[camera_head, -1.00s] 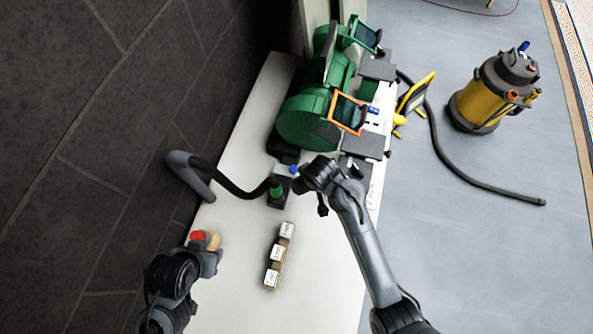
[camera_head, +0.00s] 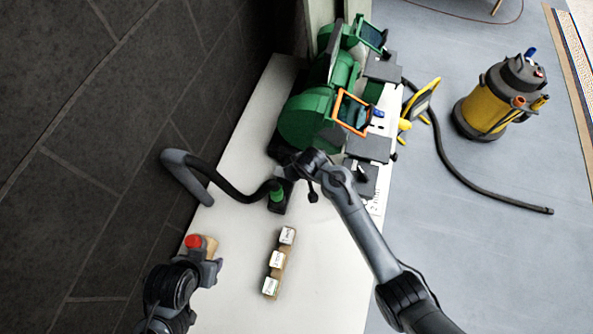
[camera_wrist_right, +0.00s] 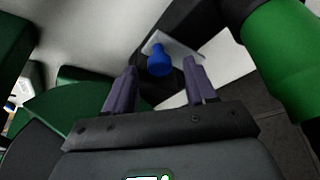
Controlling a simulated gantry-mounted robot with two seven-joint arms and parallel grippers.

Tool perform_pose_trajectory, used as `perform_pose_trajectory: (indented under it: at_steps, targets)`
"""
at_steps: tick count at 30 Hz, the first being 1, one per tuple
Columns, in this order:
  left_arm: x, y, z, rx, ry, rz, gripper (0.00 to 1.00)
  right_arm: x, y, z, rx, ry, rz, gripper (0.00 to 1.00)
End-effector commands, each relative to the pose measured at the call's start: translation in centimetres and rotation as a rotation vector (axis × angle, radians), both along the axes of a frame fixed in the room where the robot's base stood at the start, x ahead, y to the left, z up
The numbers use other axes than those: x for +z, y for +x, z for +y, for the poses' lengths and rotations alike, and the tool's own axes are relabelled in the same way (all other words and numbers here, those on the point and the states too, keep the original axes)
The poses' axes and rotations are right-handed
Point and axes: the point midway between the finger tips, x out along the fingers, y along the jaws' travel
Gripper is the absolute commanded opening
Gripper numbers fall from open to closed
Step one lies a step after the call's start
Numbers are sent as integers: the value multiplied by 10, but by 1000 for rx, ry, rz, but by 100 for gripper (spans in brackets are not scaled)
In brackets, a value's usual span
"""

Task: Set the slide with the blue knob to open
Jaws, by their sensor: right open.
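The blue knob (camera_wrist_right: 159,62) stands on a pale flat slide plate (camera_wrist_right: 182,48) set in a dark housing (camera_wrist_right: 195,18) in the right wrist view. My right gripper (camera_wrist_right: 168,80) is open, with one finger on each side of the knob's line and the knob near the tips. I cannot tell whether they touch it. In the head view my right gripper (camera_head: 287,165) is over the housing beside the green hose collar (camera_head: 277,195) and hides the knob. The collar shows large at right in the wrist view (camera_wrist_right: 285,50). My left gripper (camera_head: 211,268) is at lower left; its jaws are unclear.
A green bench grinder (camera_head: 310,118) stands just behind my right gripper. A black hose (camera_head: 232,188) runs left from the collar. Labelled blocks (camera_head: 277,260) lie on the white bench (camera_head: 320,285). A red button (camera_head: 193,241) is by my left gripper. A yellow vacuum (camera_head: 490,100) stands on the floor.

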Motion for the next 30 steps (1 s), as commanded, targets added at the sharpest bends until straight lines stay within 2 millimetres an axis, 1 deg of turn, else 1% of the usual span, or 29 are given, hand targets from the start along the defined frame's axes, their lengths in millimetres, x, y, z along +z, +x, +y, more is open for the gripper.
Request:
perform_pose_trajectory:
  at_steps: [4,13,14,24,30]
  targets:
    - [-2,0,0,1,-1,1,43,-7,3,1,0,-1,0,56]
    - [-3,0,1,-2,4,1,43,-8,3,1,0,-1,0,56]
    - [-3,0,1,-4,5,1,43,-8,3,1,0,-1,0,53]
    - [-3,0,3,-8,14,1,43,-8,3,1,0,-1,0,1]
    - [-3,0,3,-8,12,1,43,-8,3,1,0,-1,0,0]
